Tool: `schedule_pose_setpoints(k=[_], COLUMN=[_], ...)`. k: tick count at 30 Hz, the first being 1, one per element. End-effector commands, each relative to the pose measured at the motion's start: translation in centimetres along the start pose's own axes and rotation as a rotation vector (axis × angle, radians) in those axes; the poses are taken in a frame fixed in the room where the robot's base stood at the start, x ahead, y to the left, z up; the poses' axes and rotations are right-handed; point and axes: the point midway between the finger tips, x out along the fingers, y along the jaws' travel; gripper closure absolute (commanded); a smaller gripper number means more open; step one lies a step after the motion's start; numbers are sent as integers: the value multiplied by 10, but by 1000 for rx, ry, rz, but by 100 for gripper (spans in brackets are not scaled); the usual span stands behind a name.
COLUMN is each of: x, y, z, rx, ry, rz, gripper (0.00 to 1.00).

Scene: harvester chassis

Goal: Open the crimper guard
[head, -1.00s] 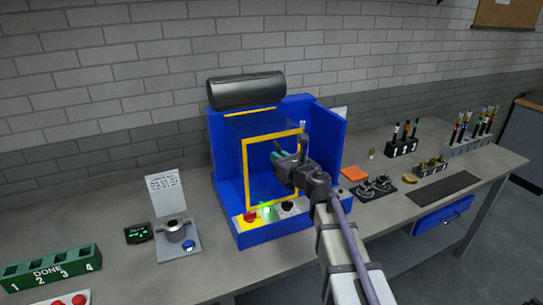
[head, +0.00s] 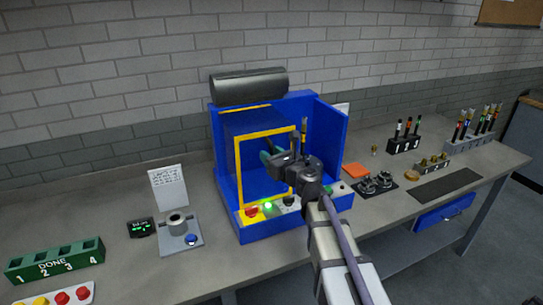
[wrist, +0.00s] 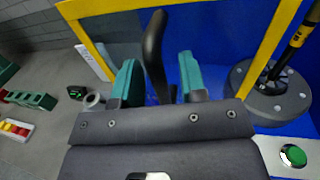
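The crimper guard is a clear panel in a yellow frame (head: 237,170) on the front of the blue crimper housing (head: 332,150). In the head view it stands at an angle to the housing, its left edge out towards me. A dark curved handle (wrist: 153,45) stands on the guard side in the wrist view. My gripper (head: 268,152) is at the guard, its teal fingers (wrist: 157,78) on either side of the handle. Gaps show between the handle and both fingers. The handle's lower end is hidden by my gripper.
A red button (head: 251,211), a lit green button (head: 268,205) and a dark knob line the housing's front. A dark cylinder (head: 248,85) lies on top. A cup fixture (head: 178,225) stands left, a clamp plate (head: 375,183) right. The bench front left is partly free.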

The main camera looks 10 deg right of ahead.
Motion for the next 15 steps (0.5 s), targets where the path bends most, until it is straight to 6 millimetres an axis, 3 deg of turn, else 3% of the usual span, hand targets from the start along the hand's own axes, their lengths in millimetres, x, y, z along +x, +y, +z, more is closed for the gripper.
schedule_pose_setpoints(k=[4, 7, 15], x=[-2, -14, -81], y=[0, 0, 1], z=[0, 0, 0], rx=[0, 0, 0], ry=[0, 0, 0], rz=[0, -1, -2], gripper=[61, 61, 61])
